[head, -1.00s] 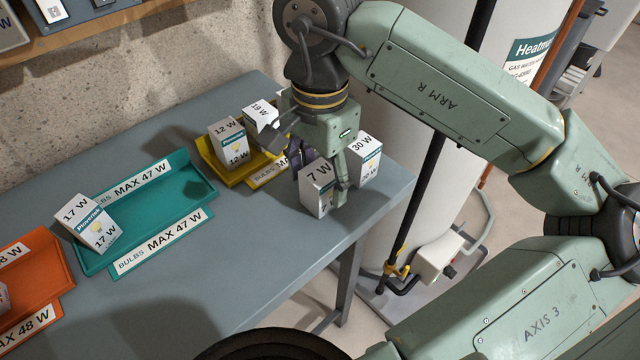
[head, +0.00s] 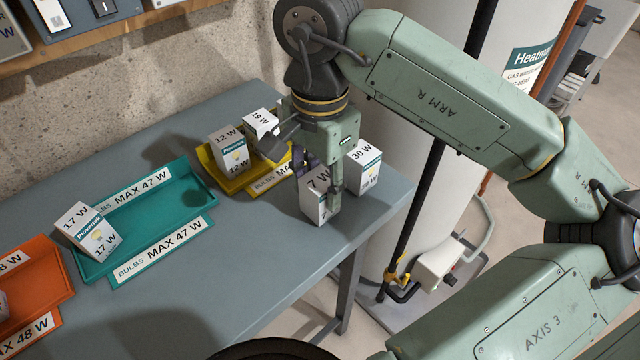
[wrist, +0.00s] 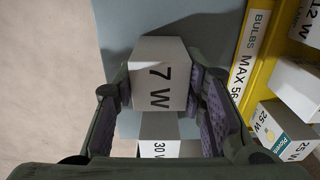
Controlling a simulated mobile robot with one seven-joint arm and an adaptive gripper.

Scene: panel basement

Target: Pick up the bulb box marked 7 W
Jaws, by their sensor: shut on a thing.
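The white bulb box marked 7 W (head: 313,207) stands upright near the right end of the grey workbench. My gripper (head: 318,178) reaches down over it from above and is shut on it. In the wrist view the box (wrist: 158,75) sits between the two finger pads of my gripper (wrist: 162,95), its 7 W marking facing the camera. I cannot tell whether its bottom is clear of the bench. The bulb box marked 30 W (head: 364,168) stands just to its right, and it also shows behind it in the wrist view (wrist: 159,130).
A teal tray (head: 150,222) holds a tilted 17 W box (head: 88,232). An orange tray (head: 35,285) is at far left. A white tank (head: 440,120) stands beyond the bench.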

